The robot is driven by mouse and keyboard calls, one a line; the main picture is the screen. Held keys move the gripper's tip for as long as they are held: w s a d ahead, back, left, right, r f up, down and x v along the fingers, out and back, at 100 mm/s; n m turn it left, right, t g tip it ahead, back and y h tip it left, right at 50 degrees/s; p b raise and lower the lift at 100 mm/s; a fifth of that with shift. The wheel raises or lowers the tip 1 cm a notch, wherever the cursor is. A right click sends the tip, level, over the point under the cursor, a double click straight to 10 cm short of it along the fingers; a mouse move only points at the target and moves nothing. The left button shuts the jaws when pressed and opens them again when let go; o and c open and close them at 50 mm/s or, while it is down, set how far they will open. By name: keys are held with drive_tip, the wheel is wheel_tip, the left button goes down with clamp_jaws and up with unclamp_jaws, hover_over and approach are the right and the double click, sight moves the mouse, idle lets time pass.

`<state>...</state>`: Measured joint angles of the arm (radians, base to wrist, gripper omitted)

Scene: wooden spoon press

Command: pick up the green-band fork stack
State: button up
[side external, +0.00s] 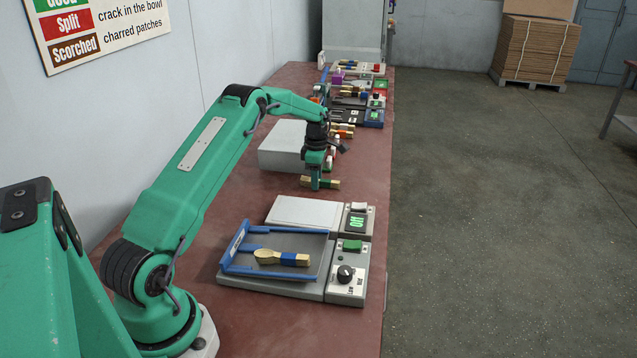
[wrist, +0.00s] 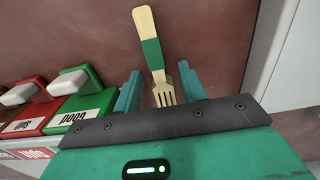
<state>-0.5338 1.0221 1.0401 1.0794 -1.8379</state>
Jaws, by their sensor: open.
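The green-band fork stack (wrist: 152,56) lies on the red-brown bench in the wrist view, its pale handle end away from me and its tines toward my gripper. My gripper (wrist: 160,88) is open, with one finger on each side of the tine end, and the stack lies between and beyond the fingertips. The tine tips are partly hidden behind the gripper's dark edge. In the side view my gripper (side external: 317,186) points down at the stack (side external: 333,183), low over the bench. I cannot tell whether a finger touches it.
A blue-edged tray (side external: 232,263) holding a blue-banded spoon stack (side external: 282,258) sits nearer on the bench (side external: 240,325). A scale (side external: 305,212) stands between. A pale block (wrist: 285,60) is at right.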

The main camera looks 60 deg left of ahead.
drive_tip(key=shift+f, duration=0.1)
idle(0.4)
clamp_jaws()
wheel_tip(320, 180, up, 2)
wheel_tip(320, 180, up, 2)
drive_tip(key=shift+r, duration=0.15)
drive_tip(key=d+r, duration=0.6)
drive_tip(key=d, duration=0.5)
drive_tip(key=shift+d+r, duration=0.35)
drive_tip(key=shift+r, duration=0.05)
